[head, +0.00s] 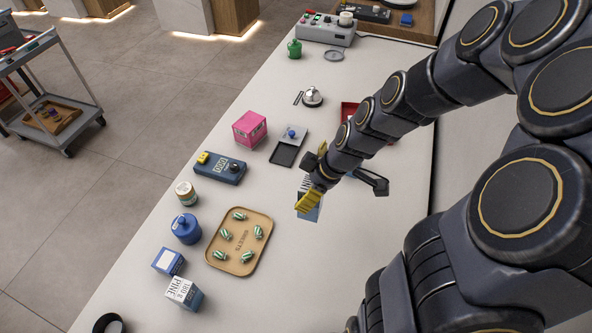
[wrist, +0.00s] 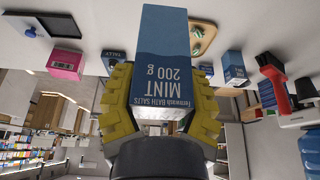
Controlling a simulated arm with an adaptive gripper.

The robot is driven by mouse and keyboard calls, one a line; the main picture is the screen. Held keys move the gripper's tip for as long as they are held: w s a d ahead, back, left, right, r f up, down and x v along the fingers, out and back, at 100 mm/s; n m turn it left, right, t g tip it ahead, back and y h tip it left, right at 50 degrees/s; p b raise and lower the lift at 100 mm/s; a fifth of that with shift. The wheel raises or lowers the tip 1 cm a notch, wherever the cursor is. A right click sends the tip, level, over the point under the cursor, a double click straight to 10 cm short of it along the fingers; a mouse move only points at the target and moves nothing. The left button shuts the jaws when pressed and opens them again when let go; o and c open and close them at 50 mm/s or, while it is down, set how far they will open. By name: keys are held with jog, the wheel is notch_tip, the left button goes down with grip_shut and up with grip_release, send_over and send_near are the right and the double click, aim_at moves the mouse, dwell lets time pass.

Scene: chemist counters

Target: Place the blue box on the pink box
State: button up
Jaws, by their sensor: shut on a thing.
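The blue box (wrist: 166,50), labelled MINT 200 g bath salts, is between the yellow pads of my gripper (wrist: 160,92) in the wrist view. My gripper is shut on it. In the head view my gripper (head: 310,192) is over the counter, right of the tan tray, and the blue box (head: 311,214) is partly hidden behind a yellow finger. The pink box (head: 250,130) stands on the counter farther back and to the left of my gripper, with nothing on top. It also shows in the wrist view (wrist: 66,65).
A tan tray (head: 213,259) with several striped pieces lies left of my gripper. A black tray (head: 285,154) lies between my gripper and the pink box. A blue device (head: 220,168) lies in front of the pink box. Other boxes and jars line the counter's left edge.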

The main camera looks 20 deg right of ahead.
jog(key=w+d+r+m, duration=0.1)
jog(key=w+r+m, duration=0.1)
jog(key=w, duration=0.6)
jog(key=w+d+r+m+h, duration=0.1)
jog(key=w+d+r+m, duration=0.1)
jog(key=w, duration=0.7)
jog(key=shift+w+r+t+h, duration=0.2)
jog(key=shift+r+t+h, duration=0.1)
jog(key=shift+r+t, duration=0.15)
jog(key=w+a+r, duration=0.2)
jog(key=w+a, duration=0.3)
jog(key=w, duration=0.1)
jog(key=shift+r+m, duration=0.35)
jog(key=shift+m, duration=0.05)
send_over(247, 120)
notch_tip(247, 120, down, 9)
jog(key=shift+s+f, duration=0.15)
jog(key=shift+w+f, duration=0.2)
jog(key=shift+f, duration=0.05)
jog(key=shift+f, duration=1.5)
